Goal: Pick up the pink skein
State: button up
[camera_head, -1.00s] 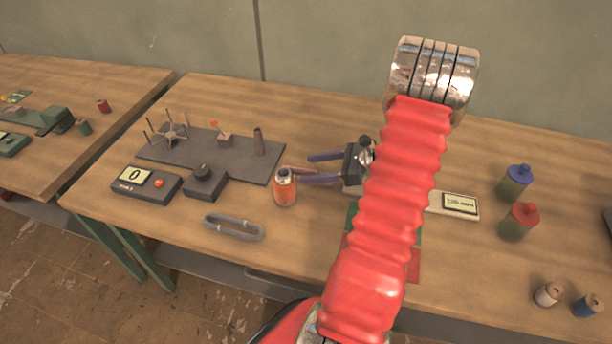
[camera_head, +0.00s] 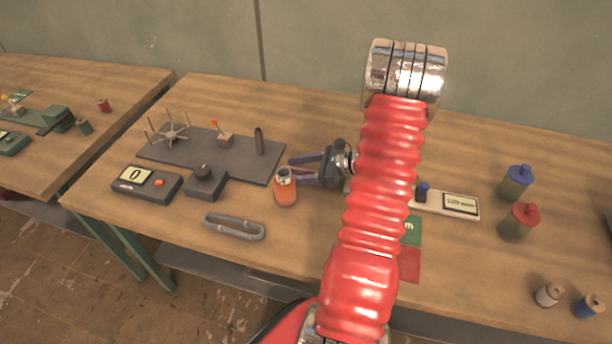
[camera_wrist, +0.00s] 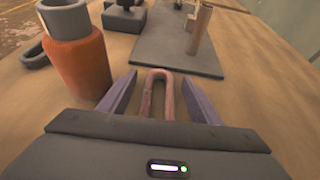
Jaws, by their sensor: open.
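The pink skein (camera_wrist: 160,76) shows in the wrist view as a narrow U-shaped loop lying on the table. Its rounded far end lies between the tips of my gripper (camera_wrist: 158,82), and its near part runs back under the gripper body, where it is hidden. The two purple-grey fingers are open, one on each side of the skein, with a gap to it on both sides. In the head view my gripper (camera_head: 295,171) is low over the table just right of the orange bottle; the skein is hard to make out there.
The orange bottle (camera_head: 285,190) stands close beside the left finger, also in the wrist view (camera_wrist: 74,58). A dark winder board (camera_head: 225,155) with a post lies beyond the fingertips. A grey loop (camera_head: 234,227) lies nearer the front edge. A scale (camera_head: 433,203) is right of the arm.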

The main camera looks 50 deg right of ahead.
jog(key=shift+w+a+f, duration=0.1)
jog(key=shift+w, duration=0.05)
dwell(0.4)
jog(key=c, duration=1.1)
notch_tip(320, 180, up, 10)
jog(key=shift+r, duration=0.1)
dwell(1.1)
